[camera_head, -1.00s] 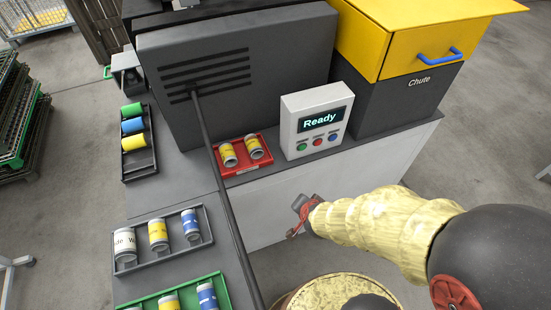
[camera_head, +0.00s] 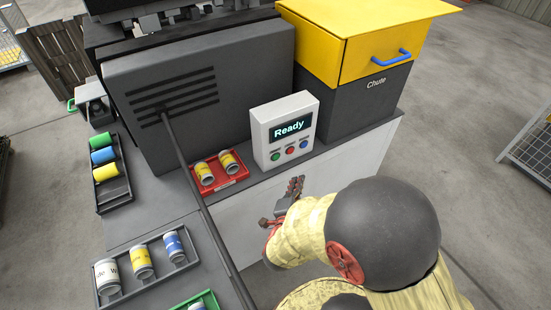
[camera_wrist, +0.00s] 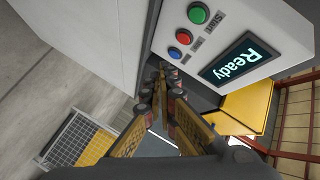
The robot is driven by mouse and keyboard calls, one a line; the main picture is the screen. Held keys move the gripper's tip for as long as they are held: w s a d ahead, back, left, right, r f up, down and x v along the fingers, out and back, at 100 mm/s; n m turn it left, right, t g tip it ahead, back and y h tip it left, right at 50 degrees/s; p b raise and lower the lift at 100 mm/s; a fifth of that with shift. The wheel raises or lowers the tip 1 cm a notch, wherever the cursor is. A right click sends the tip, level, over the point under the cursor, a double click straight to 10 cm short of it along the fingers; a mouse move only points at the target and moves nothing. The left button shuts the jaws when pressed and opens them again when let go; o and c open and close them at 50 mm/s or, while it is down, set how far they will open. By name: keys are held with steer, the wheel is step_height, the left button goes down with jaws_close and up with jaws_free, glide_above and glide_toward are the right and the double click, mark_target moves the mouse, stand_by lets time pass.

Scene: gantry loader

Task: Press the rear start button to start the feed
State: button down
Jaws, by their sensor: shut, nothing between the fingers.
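A white control box (camera_head: 285,130) stands on the counter, its screen (camera_head: 290,129) reading "Ready". Below the screen are a green button (camera_head: 276,156), a red button (camera_head: 290,151) and a blue button (camera_head: 304,145). In the wrist view the green button (camera_wrist: 198,12) has a label beside it that reads "Start"; the red button (camera_wrist: 184,37) and blue button (camera_wrist: 175,53) follow it. My gripper (camera_head: 297,183) is shut and empty, below and in front of the box, apart from the buttons. Its fingertips (camera_wrist: 167,72) show near the blue button in the wrist view.
A red tray (camera_head: 222,184) with two cans sits left of the box. A yellow and dark chute (camera_head: 365,95) stands to its right. A dark rod (camera_head: 190,180) slants across the counter. A grey tray of cans (camera_head: 148,268) is at lower left.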

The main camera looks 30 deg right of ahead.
mark_target(276, 157)
steer(key=shift+w, duration=0.1)
steer(key=w+b, duration=0.2)
steer(key=w, duration=0.6)
steer(key=shift+w+a, duration=0.15)
steer(key=shift+w, duration=0.15)
steer(key=shift+w, duration=0.15)
stand_by(1.3)
steer(key=shift+w, duration=0.25)
steer(key=shift+w+b, duration=0.4)
stand_by(0.7)
steer(key=shift+s, duration=0.8)
